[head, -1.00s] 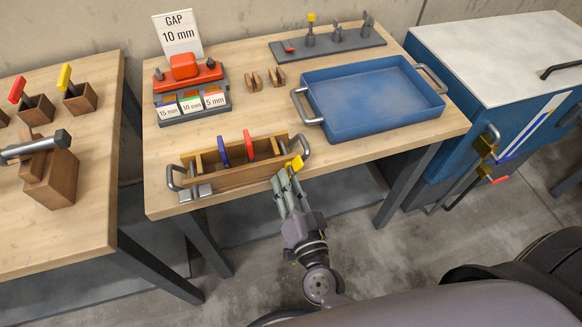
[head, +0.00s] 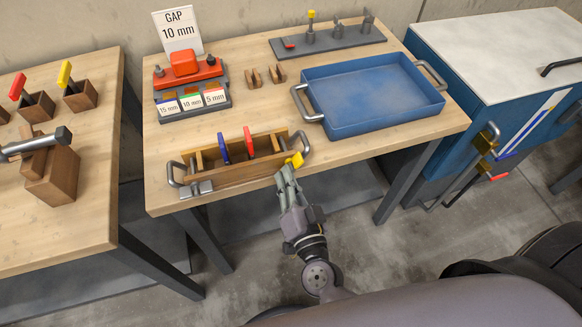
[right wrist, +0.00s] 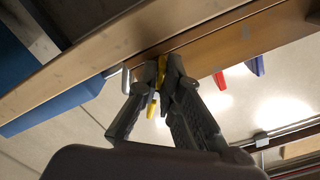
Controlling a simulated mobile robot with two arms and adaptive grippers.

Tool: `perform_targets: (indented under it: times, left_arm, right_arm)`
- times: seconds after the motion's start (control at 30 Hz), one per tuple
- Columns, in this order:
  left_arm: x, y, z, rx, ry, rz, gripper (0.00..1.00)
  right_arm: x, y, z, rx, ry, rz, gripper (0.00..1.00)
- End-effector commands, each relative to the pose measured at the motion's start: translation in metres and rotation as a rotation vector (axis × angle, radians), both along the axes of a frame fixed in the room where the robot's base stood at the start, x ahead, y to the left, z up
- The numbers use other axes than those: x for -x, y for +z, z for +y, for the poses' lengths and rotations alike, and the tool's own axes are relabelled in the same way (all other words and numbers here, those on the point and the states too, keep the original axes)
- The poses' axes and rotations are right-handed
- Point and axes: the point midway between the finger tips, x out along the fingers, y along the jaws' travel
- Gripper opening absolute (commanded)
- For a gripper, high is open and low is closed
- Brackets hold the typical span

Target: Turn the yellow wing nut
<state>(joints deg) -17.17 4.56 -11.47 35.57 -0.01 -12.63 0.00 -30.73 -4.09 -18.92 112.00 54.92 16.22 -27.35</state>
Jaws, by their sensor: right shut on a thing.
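The yellow wing nut (head: 294,160) sits at the right front end of a wooden mould box (head: 232,178), near its right metal handle. My right gripper (head: 287,171) reaches up from below and in front, and its fingers are shut on the wing nut. In the right wrist view, yellow (right wrist: 162,70) shows between the fingertips, against the wooden side; the fingers hide part of it. A blue tab (head: 223,149) and a red tab (head: 249,143) stand up in the box. My left gripper is not in view.
A blue tray (head: 372,96) stands right of the box. Behind are a red device (head: 186,68) with labelled gap blocks, a "GAP 10 mm" sign (head: 178,32) and a grey tool rack (head: 328,40). A second table with wooden blocks stands left.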

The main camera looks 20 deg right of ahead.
Motion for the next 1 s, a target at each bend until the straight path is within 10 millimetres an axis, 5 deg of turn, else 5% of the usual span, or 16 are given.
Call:
perform_targets:
  times: [0.4, 0.67, 1.0]
  left_arm:
    - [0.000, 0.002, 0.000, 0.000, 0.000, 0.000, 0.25]
    - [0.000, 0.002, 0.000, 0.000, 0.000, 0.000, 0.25]
    - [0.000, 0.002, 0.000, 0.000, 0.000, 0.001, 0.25]
  right_arm:
    - [0.000, 0.006, 0.004, -0.321, -0.001, 0.005, 0.00]
    - [0.000, 0.006, 0.004, -0.333, -0.001, 0.005, 0.00]
    - [0.000, 0.012, 0.007, -0.654, 0.000, 0.011, 0.00]
